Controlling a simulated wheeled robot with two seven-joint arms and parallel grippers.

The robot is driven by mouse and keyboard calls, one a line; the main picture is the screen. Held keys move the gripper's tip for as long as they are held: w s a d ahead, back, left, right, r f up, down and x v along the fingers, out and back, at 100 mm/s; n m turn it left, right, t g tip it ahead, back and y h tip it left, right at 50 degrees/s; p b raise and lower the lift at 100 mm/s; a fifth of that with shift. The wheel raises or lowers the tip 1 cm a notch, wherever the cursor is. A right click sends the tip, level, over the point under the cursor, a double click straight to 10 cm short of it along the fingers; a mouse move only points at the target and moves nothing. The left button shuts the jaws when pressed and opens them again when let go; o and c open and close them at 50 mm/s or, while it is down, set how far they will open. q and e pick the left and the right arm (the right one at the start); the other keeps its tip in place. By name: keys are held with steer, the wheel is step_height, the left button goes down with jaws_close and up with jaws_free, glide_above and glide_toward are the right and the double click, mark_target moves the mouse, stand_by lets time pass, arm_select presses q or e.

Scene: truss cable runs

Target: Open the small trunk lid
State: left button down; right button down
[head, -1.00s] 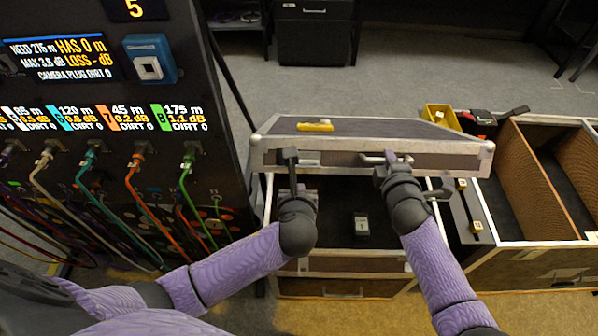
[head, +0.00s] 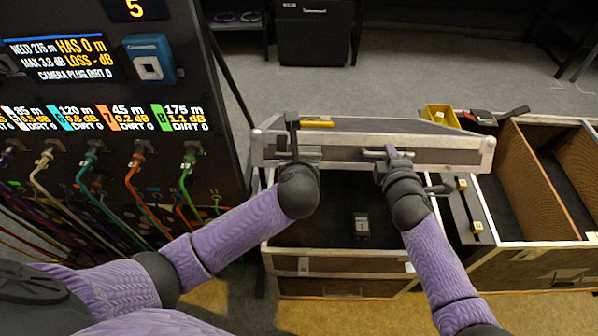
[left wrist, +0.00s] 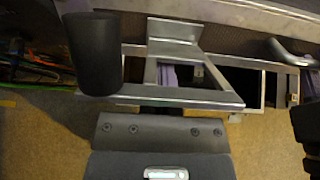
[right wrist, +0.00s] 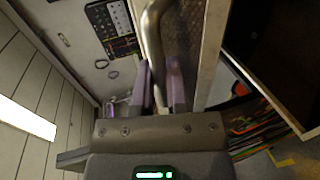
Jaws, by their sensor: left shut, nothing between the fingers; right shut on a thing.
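The small trunk (head: 330,262) stands open in the head view, its dark inside showing below the raised lid (head: 335,160). The lid's metal-edged front rim faces me. My right gripper (head: 391,153) is shut on the lid's metal handle (head: 373,154); in the right wrist view its purple fingers (right wrist: 161,88) are at the curved handle (right wrist: 152,35). My left gripper (head: 292,122) is shut and empty, up against or just in front of the lid's left part; contact cannot be told. The left wrist view shows the lid's underside edge and metal bracket (left wrist: 172,42).
A small dark box (head: 361,226) lies inside the trunk. A large open case (head: 540,262) stands close on the right. A rack with coloured cables (head: 120,120) stands close on the left. Floor (head: 400,80) is clear behind.

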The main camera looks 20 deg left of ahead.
steer(key=c, duration=0.7)
jaws_free()
steer(key=shift+s+d+f, duration=0.15)
steer(key=shift+s+f, duration=0.15)
steer(key=shift+f, duration=0.5)
arm_select(q)
steer(key=shift+w+a+r+t, duration=0.2)
steer(key=shift+w+r+t, duration=0.1)
steer(key=shift+w+r, duration=0.25)
steer(key=shift+s+r, duration=0.1)
